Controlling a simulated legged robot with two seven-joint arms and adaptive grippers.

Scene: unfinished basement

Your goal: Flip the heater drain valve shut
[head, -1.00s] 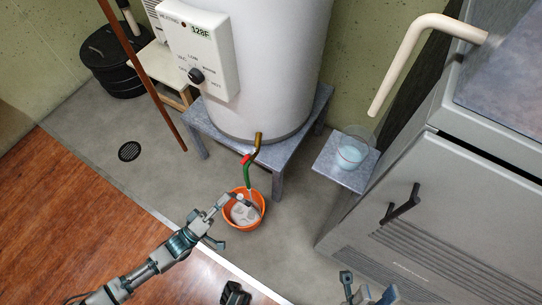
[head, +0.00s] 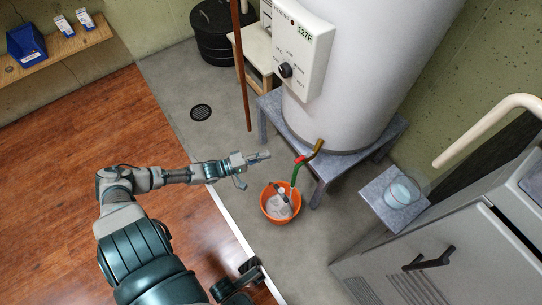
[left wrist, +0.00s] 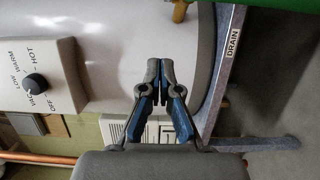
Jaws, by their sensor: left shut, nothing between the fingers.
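The heater drain valve shows as a small red handle (head: 300,159) on the brass pipe (head: 317,148) low on the white water heater (head: 350,75). A green hose (head: 294,178) runs from it down into an orange bucket (head: 268,212). My left gripper (head: 265,156) is shut and empty, to the left of the red handle with a gap between them. In the left wrist view the gripper (left wrist: 160,65) has its fingertips together in front of the heater. The brass pipe end (left wrist: 180,10) is at the top edge there. The red handle is not visible in that view.
A reddish-brown vertical pole (head: 242,75) stands to the left. A grey cabinet (head: 430,265) is on the right, near a small stand (head: 375,195) with a clear container (head: 403,192).

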